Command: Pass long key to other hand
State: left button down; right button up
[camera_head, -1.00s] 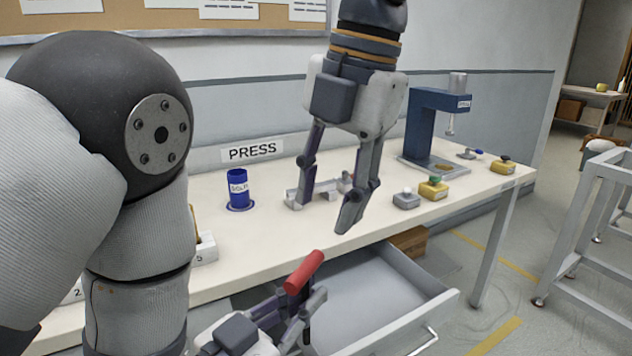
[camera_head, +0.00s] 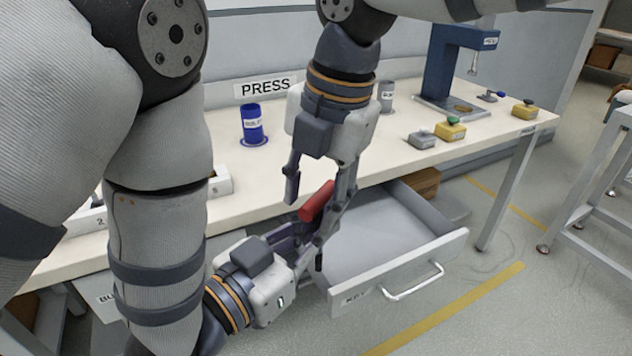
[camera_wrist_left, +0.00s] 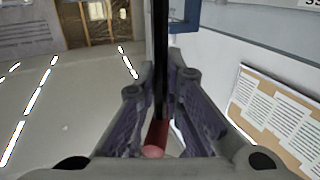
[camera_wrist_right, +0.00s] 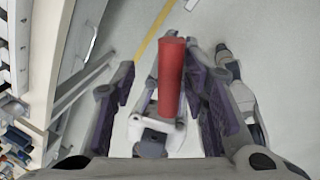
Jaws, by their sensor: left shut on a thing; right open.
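The long key has a red handle (camera_head: 317,201) and a thin dark shaft (camera_wrist_left: 161,60). My left gripper (camera_head: 306,243) is shut on the key below the handle and holds it in front of the bench, above the open drawer's left side. The handle sticks up out of the left jaws. My right gripper (camera_head: 313,206) comes down from above and is open, with one finger on each side of the handle. In the right wrist view the red handle (camera_wrist_right: 172,78) stands between the spread fingers, with a gap at the left finger; contact on the right is unclear.
The open drawer (camera_head: 385,230) lies just right of the grippers and looks empty where visible. The bench top (camera_head: 390,155) behind holds a blue cup (camera_head: 252,124), a grey cup (camera_head: 386,96), a blue press (camera_head: 452,70) and button boxes (camera_head: 450,130).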

jog(key=shift+c, duration=0.2)
grip_shut()
pick_arm(q)
jog(key=c, duration=1.6)
grip_release()
jog(key=shift+c, duration=0.2)
pick_arm(e)
jog(key=shift+a+r, duration=0.1)
pick_arm(q)
jog(key=s+a+f+n+g+y, duration=0.1)
jog(key=s+a+f+g+y, duration=0.2)
jog(key=f, duration=0.5)
jog(key=s+a+f+n+g+y, duration=0.2)
jog(key=s+a+f, duration=0.1)
jog(key=a+f, duration=0.3)
jog(key=s+a+f+n+g+y, duration=0.1)
jog(key=s+a+f+g+y, duration=0.15)
jog(key=f, duration=0.65)
jog(key=s+a+f+n+g+y, duration=0.1)
jog(key=s+a+f+g, duration=0.1)
jog(key=s, duration=0.5)
jog(key=s+a+f+n+g+y, duration=0.1)
jog(key=s+a+f+g, duration=0.2)
jog(key=s, duration=0.5)
jog(key=s+a+f+n+g+y, duration=0.1)
jog(key=s+a+f+g, duration=0.1)
jog(key=s, duration=0.5)
jog(key=shift+s+a+f+n+g, duration=0.25)
jog(key=shift+a+f+g, duration=0.2)
jog(key=shift+g, duration=0.5)
